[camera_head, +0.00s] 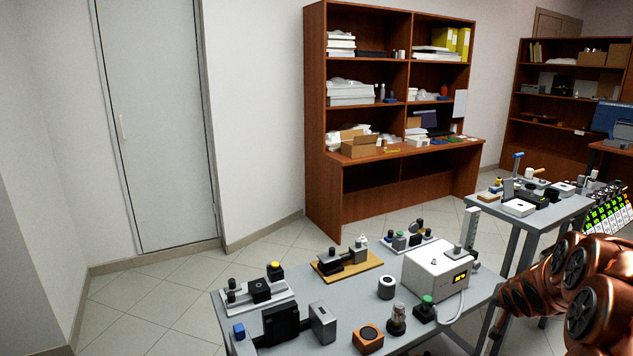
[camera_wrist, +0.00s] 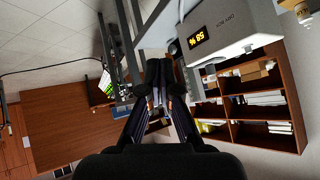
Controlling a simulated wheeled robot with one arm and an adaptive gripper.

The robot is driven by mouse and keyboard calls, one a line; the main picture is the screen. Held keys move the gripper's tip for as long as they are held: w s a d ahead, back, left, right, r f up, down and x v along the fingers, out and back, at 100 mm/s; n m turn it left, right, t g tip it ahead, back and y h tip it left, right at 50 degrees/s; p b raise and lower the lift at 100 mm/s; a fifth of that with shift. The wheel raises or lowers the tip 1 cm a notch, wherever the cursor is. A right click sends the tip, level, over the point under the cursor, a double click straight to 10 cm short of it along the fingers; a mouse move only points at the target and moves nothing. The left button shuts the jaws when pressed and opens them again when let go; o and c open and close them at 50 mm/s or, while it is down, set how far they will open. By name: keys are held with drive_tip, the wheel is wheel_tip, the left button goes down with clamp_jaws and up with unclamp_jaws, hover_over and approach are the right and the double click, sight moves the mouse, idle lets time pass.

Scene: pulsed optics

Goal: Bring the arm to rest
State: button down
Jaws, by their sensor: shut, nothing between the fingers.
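My gripper (camera_wrist: 160,95) shows in the wrist view with its dark fingers together and nothing between them. It hangs in free space in front of table legs and a tabletop edge, and the view is strongly rotated. In the head view my copper-coloured arm (camera_head: 575,285) comes in at the lower right, beside the near table. My gripper itself does not show clearly there. A white box with a lit yellow display (camera_wrist: 200,41) is close by at the top of the wrist view. The same white box (camera_head: 432,270) stands on the near table in the head view.
The near grey table (camera_head: 335,295) carries several optical parts, including a black block (camera_head: 280,325) and an orange-brown block (camera_head: 367,339). A second crowded table (camera_head: 560,212) stands behind at the right. A wooden shelf (camera_head: 312,130) lines the wall. The floor at left is clear.

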drive_tip(key=s+a+r+n+g+p, duration=0.3)
drive_tip(key=s+a+r+g+p, duration=0.35)
drive_tip(key=s+a+r, duration=1)
drive_tip(key=s+a+r+n+g+y+p, duration=0.1)
drive_tip(key=s+a+r+p, duration=0.1)
drive_tip(key=s, duration=0.8)
drive_tip(key=s+a+r+n+g+y+p, duration=0.1)
drive_tip(key=s+a+r+n+p, duration=0.1)
drive_tip(key=s+a+p, duration=0.2)
drive_tip(key=s+a+r+n+g+y+p, duration=0.1)
drive_tip(key=s+a, duration=0.7)
drive_tip(key=s, duration=0.8)
wheel_tip(320, 180, up, 2)
drive_tip(key=shift+r+g+p, duration=0.1)
drive_tip(key=shift+g+p, duration=0.45)
drive_tip(key=shift+p, duration=0.5)
